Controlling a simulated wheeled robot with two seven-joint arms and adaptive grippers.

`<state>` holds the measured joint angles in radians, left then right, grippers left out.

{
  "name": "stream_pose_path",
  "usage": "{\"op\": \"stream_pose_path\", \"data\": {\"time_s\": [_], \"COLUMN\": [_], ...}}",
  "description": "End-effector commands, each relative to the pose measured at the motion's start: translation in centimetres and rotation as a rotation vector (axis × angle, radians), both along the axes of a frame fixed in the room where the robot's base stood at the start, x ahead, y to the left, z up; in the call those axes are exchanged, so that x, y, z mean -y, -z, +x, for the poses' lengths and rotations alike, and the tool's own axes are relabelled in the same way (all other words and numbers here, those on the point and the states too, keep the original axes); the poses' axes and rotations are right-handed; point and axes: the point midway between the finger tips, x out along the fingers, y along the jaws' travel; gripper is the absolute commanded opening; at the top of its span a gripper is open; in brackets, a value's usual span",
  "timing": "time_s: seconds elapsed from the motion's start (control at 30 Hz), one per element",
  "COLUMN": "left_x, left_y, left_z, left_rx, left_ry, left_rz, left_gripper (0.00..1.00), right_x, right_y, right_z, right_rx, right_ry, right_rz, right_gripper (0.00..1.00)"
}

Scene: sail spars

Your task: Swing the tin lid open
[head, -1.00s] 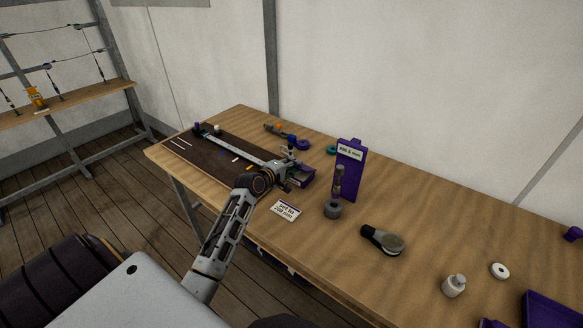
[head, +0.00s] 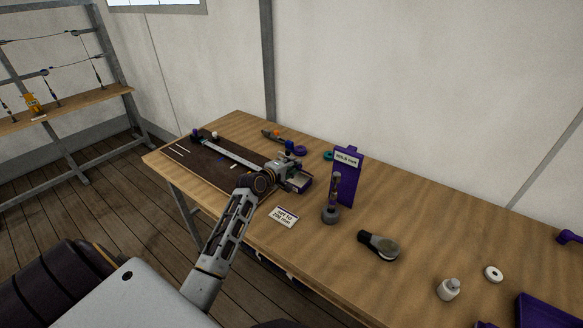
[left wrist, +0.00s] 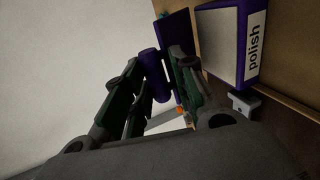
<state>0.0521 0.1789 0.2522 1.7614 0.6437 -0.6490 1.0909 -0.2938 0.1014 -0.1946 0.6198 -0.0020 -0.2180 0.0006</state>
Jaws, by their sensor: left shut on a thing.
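In the left wrist view the tin (left wrist: 218,47) is large at the upper right, white and purple, with the word "polish". Beside it is a dark purple panel (left wrist: 177,32), apparently the lid, and a purple rounded bar (left wrist: 152,62) between my fingers. My left gripper (head: 281,168) is at the tin's left side and shut on this purple part. In the left wrist view the fingers (left wrist: 158,88) hide part of it. My right gripper is not in view.
A dark board (head: 195,160) with a long metal spar lies left of the tin.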

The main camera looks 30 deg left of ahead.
Motion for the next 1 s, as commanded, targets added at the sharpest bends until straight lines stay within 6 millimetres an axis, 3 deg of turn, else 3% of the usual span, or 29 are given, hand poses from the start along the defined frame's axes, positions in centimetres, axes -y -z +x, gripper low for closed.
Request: {"op": "stream_pose_path", "data": {"time_s": [0.6,1.0], "left_x": [0.3,0.4], "left_y": [-1.0,-0.7], "left_z": [2.2,2.3], "left_rx": [-0.006,-0.011], "left_ry": [0.003,0.004], "left_rz": [-0.001,-0.003], "left_gripper": [0.08,0.08], "right_x": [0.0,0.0], "right_y": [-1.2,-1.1], "right_z": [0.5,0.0], "right_rx": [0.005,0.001], "right_ry": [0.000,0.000], "right_rz": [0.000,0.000], "right_gripper": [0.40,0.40]}}
